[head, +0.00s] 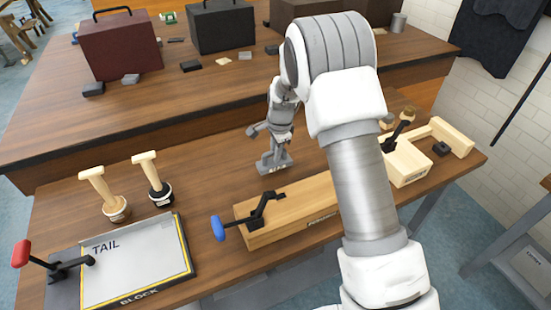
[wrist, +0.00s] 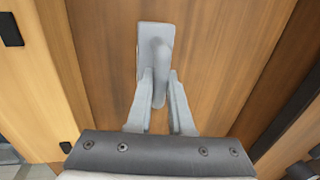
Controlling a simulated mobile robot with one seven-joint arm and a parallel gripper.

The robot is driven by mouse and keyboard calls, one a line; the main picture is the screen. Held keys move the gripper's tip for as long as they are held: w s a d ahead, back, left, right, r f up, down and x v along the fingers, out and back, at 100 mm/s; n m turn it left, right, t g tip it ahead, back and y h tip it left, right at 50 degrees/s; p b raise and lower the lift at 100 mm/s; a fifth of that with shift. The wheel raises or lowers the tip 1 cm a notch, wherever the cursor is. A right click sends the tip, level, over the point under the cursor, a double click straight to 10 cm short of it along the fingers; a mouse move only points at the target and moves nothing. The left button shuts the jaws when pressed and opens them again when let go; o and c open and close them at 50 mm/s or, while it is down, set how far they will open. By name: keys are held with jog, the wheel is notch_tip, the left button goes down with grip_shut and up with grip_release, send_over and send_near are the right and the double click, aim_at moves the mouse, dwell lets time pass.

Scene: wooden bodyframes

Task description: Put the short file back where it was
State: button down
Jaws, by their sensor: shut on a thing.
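A grey tool with a flat oblong plate and a rounded handle, which I take as the short file (wrist: 143,40), is between my fingers in the wrist view. My gripper (wrist: 158,98) is shut on its handle. In the head view the file (head: 275,163) is at mid-table beneath my gripper (head: 279,143), behind the long wooden block. I cannot tell whether its plate touches the table or is just above it. No marked place for the file is clear to me in these views.
A long wooden block (head: 298,211) with a blue-handled clamp (head: 219,228) lies in front. A grey board marked TAIL and BLOCK (head: 135,265) is at front left, with two wooden-handled tools (head: 106,190) behind it. Dark cases (head: 120,45) stand on the back table. Bare tabletop lies left of my gripper.

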jog(key=shift+f, duration=1.3)
jog(key=shift+f, duration=0.2)
jog(key=c, duration=0.8)
grip_release()
